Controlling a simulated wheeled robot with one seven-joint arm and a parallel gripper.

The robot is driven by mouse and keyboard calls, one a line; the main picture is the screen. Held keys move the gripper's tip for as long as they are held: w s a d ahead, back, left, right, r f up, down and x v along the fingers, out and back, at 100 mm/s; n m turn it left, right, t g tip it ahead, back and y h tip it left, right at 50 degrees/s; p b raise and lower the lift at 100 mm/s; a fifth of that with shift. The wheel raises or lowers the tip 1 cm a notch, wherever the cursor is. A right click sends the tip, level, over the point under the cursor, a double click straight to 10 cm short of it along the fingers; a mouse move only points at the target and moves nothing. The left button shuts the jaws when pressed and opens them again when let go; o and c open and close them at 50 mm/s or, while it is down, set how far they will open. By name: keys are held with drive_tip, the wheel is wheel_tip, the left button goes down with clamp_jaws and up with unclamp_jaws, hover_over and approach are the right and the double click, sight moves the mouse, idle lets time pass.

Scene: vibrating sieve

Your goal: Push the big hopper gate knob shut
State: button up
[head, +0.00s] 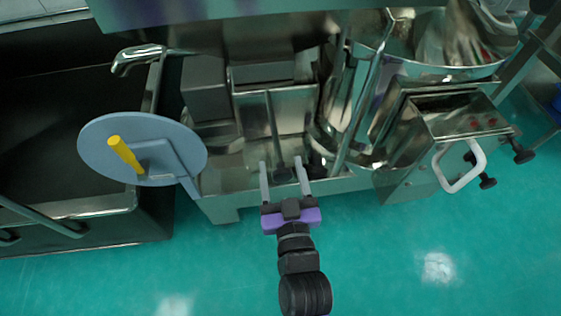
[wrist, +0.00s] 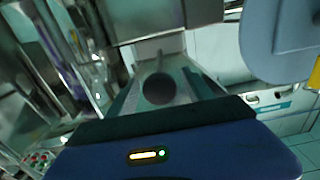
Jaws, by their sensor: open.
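The big hopper gate knob (head: 282,174) is a dark round knob on the near end of a straight rod (head: 273,125) that runs back into the metal machine. In the wrist view the knob (wrist: 159,89) shows as a dark disc near the middle. My gripper (head: 281,161) is open, with one finger on each side of the knob and rod in the head view. I cannot tell whether any finger touches the knob. The gate itself cannot be made out.
A grey-blue disc with a yellow handle (head: 124,154) stands left of my gripper. A metal box with a white handle (head: 460,166) and black knobs is at the right. Metal machine walls surround the rod. The green floor (head: 400,240) in front is clear.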

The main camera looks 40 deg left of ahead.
drive_tip(key=shift+x, duration=1.05)
clamp_jaws()
